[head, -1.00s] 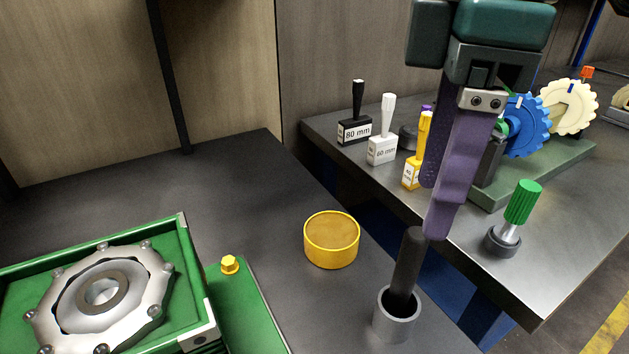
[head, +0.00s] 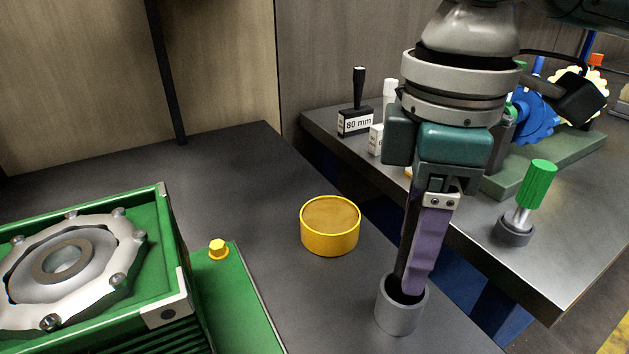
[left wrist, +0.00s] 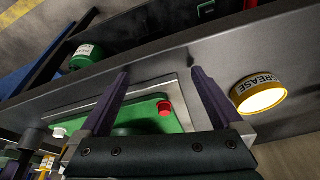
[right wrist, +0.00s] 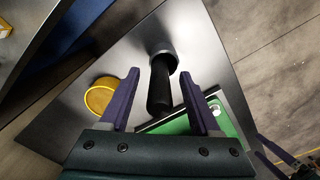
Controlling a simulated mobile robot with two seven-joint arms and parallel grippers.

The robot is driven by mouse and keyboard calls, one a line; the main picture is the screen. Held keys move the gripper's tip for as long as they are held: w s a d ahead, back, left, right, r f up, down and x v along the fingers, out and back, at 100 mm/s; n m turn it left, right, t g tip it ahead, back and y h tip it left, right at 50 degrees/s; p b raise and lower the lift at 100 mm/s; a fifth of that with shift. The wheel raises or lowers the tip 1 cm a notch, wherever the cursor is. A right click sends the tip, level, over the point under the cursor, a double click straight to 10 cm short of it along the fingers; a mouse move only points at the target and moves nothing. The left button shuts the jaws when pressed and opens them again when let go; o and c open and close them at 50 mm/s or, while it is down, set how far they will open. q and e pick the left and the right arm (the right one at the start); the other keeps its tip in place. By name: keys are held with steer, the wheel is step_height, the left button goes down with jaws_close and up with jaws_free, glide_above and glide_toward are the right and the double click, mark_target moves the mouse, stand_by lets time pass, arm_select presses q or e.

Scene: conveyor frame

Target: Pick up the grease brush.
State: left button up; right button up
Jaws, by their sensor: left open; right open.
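The grease brush shows as a dark upright handle (right wrist: 159,88) standing in a grey cup (head: 399,311) on the dark table. My right gripper (head: 416,284) points down over the cup, its purple fingers low near the rim. In the right wrist view the open fingers lie on either side of the handle, with gaps visible. The brush's lower end is hidden in the cup. My left gripper (left wrist: 160,76) is open and empty in the left wrist view, away from the brush; the head view does not show it.
A yellow grease tin (head: 330,238) stands left of the cup. A green housing with a metal ring part (head: 172,250) is at the left, beside a yellow bolt (head: 218,248). A second table (head: 560,260) at the right holds stamps, gears and a green-handled tool (head: 537,185).

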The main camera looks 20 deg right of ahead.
jaws_close()
stand_by(0.5)
